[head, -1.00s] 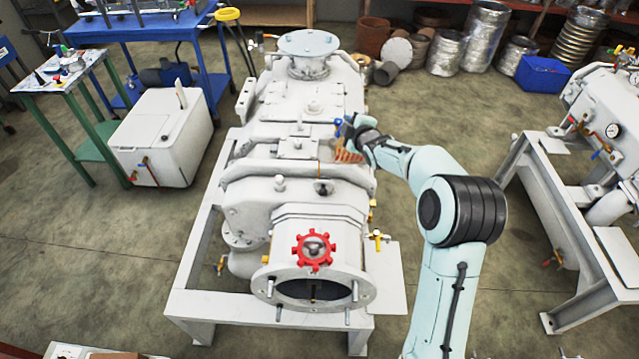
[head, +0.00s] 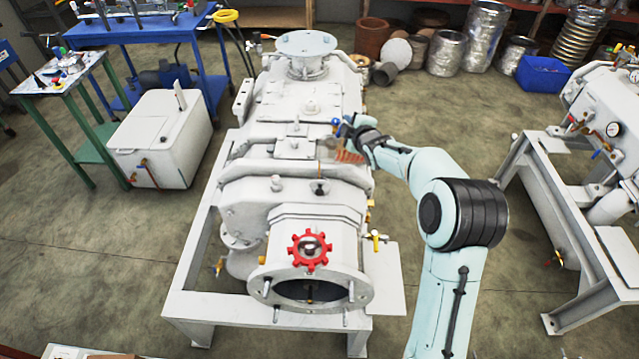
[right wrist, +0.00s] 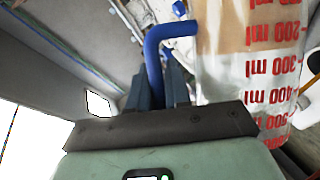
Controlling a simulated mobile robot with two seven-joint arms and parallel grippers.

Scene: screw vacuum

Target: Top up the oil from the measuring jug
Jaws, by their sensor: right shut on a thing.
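My right gripper (head: 358,130) is shut on the blue handle (right wrist: 157,60) of the measuring jug. The clear jug (head: 348,156) has red ml marks and is held over the right side of the grey-white pump (head: 290,110). In the right wrist view the jug (right wrist: 265,75) shows its marks upside down, with tan-brown contents near the 200 ml mark. Its rim and exact tilt are unclear. A small dark round fitting (head: 320,187) lies on the pump in front of the jug. A red lobed ring (head: 310,250) is on the front end. My left gripper is out of view.
The pump stands on a white frame (head: 190,300). A white box (head: 160,138), green table (head: 65,85) and blue bench (head: 135,28) are at left. Another machine (head: 600,110) stands at right. Metal ducts and a blue bin (head: 543,74) are at the back.

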